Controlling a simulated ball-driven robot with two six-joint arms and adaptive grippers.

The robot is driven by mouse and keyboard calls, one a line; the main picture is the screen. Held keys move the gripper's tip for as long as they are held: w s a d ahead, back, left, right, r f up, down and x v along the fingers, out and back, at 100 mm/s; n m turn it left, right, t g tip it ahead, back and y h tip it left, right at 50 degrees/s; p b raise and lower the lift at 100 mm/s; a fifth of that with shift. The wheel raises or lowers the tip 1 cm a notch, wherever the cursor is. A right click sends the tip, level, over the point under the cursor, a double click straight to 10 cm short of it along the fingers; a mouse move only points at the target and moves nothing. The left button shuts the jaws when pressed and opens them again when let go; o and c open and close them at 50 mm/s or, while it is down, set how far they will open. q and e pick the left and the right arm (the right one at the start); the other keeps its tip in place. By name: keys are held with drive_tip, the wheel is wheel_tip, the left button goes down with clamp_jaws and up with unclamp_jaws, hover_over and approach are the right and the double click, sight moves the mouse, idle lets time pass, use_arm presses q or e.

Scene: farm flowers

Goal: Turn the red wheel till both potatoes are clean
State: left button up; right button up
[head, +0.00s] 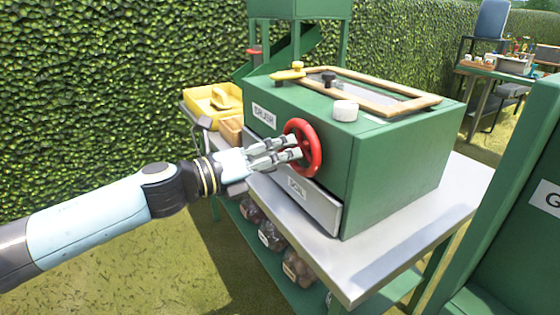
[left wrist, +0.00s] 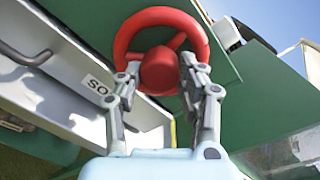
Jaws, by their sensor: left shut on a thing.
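The red wheel (head: 303,147) is mounted on the front of a green box-shaped machine (head: 400,150) on a metal-topped table. My left gripper (head: 297,147) reaches it from the left and is shut on the wheel. In the left wrist view the red wheel (left wrist: 160,70) shows its hub and spokes, with the fingers of my left gripper (left wrist: 160,78) on either side of the hub. The machine's top has a wood-framed window (head: 375,88). No potatoes can be made out through it. My right gripper is not in view.
A drawer (head: 300,190) lies below the wheel, and a label reading BRUSH (head: 264,113) is above left. A yellow tray (head: 212,102) stands at the table's left end. Bagged produce (head: 270,235) sits on the lower shelf. A green structure (head: 510,220) stands close on the right.

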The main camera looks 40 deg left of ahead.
use_arm(q)
drive_tip(key=shift+f+m+b, duration=0.15)
drive_tip(key=shift+m+b, duration=0.4)
drive_tip(key=shift+m, duration=0.55)
drive_tip(key=shift+s, duration=0.1)
drive_tip(key=o, duration=1.2)
drive_tip(key=shift+c, duration=0.2)
